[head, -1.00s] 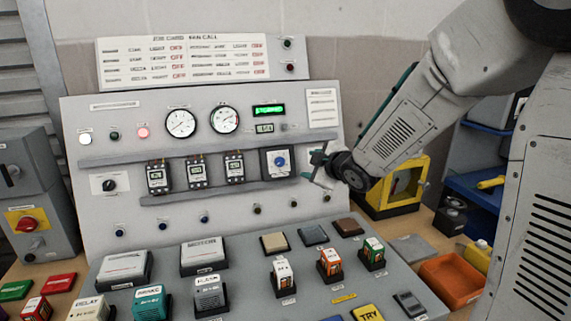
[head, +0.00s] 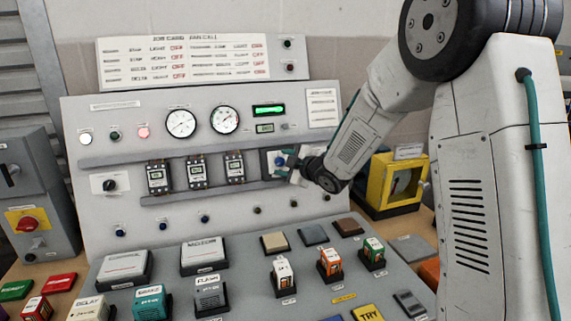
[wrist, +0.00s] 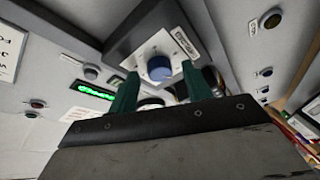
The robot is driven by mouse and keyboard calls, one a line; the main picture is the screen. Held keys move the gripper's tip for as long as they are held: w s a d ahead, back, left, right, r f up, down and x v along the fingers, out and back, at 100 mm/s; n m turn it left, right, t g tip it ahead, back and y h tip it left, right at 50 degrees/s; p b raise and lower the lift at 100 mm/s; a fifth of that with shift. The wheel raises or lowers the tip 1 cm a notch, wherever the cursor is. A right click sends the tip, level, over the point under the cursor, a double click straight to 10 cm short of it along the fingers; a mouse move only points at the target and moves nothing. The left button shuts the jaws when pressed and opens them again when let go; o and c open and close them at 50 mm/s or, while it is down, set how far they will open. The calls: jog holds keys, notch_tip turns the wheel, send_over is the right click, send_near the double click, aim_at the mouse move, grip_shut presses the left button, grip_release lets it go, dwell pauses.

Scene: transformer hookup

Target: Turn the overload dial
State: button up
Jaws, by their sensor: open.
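The overload dial (wrist: 159,67) is a round blue knob on a white plate in a dark square housing on the upright panel. In the head view the dial (head: 280,160) is partly hidden by my gripper (head: 290,163), which is right at the housing. In the wrist view my gripper (wrist: 160,85) is open, with one green finger on each side of the blue knob. I cannot tell whether the fingers touch it.
Several small relay modules (head: 197,172) stand on a rail left of the dial. Two round gauges (head: 181,123) and a green display (head: 268,109) are above. A sloped desk with blocks (head: 331,264) lies below. A yellow box (head: 376,190) stands to the right.

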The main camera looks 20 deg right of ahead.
jog(key=shift+c, duration=0.2)
jog(key=c, duration=0.9)
